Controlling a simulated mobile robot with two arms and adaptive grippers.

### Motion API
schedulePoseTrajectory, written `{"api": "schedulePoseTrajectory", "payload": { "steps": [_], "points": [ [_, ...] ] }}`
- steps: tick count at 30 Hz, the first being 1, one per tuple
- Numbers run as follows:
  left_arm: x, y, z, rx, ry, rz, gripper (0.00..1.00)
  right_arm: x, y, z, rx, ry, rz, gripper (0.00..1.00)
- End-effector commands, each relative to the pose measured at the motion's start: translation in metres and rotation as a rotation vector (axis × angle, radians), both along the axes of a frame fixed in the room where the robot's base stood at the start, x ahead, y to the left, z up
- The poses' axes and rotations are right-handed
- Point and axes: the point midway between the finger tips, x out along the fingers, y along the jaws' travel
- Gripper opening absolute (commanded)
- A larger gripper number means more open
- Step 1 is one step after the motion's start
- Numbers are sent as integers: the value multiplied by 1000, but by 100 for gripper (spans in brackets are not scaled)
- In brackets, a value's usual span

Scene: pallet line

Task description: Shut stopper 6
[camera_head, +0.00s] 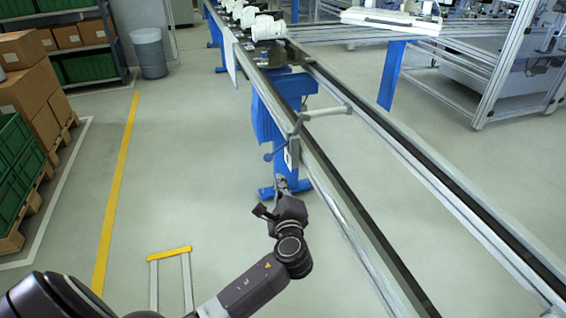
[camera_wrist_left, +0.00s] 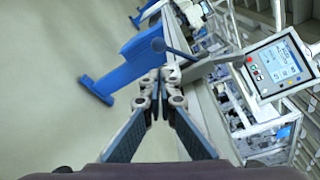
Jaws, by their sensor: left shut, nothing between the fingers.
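The stopper (camera_head: 325,112) is a grey bar on the near conveyor rail, reaching over the belt. Its lever ends in a dark ball knob (camera_head: 268,157), which hangs out on the left side of the rail. In the left wrist view the knob (camera_wrist_left: 158,45) and its rod lie just beyond the fingertips. No number can be read on it. My left gripper (camera_head: 279,184) is shut and empty, below the knob in the head view. In the left wrist view its fingertips (camera_wrist_left: 160,75) meet close to the lever but apart from the knob. My right gripper is not in view.
The conveyor (camera_head: 345,205) runs from lower right to the back, with white parts (camera_head: 266,27) at its far end. Blue legs (camera_head: 284,187) stand below it. A small screen (camera_wrist_left: 279,62) is right in the wrist view.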

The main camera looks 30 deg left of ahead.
Motion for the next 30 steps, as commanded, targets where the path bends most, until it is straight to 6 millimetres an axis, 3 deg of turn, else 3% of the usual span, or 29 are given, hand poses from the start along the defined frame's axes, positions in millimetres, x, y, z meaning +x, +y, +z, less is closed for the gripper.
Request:
{"api": "schedulePoseTrajectory", "payload": {
  "steps": [8,21,30],
  "points": [
    [5,3,-1,0,0,-1,0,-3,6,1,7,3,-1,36],
    [60,47,-8,0,2,0,0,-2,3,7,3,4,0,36],
    [78,61,-12,-3,1,-1,0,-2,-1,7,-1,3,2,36]
  ]
}}
